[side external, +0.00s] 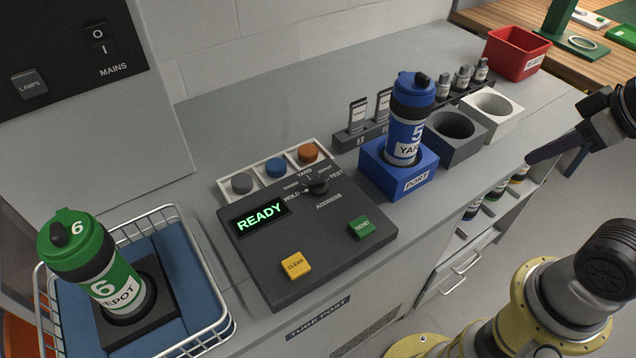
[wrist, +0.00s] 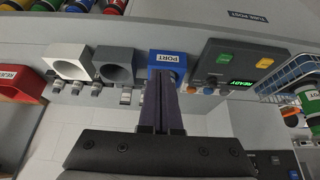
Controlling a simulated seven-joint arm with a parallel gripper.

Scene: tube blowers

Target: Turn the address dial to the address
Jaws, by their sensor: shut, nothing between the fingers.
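The address dial (side external: 316,184) is a small black knob at the upper right of the dark console (side external: 300,270). HOLD, YARD, TEST and ADDRESS are legible around it; another label is too small to read. I cannot tell exactly where its pointer aims. The console display (side external: 260,217) reads READY in green. A blue canister (side external: 410,115) marked 5 and YARD stands in the blue PORT block (side external: 417,178). My gripper (side external: 530,158) is shut and empty, right of the block and well apart from the dial. Its closed fingers (wrist: 162,78) overlap the block in the wrist view.
A yellow CLEAR button (side external: 296,264) and green SEND button (side external: 362,228) are on the console. A green canister (side external: 95,260) sits in a wire basket (side external: 225,318) at left. Grey (side external: 455,128) and white (side external: 492,108) holders and a red bin (side external: 518,54) stand behind right.

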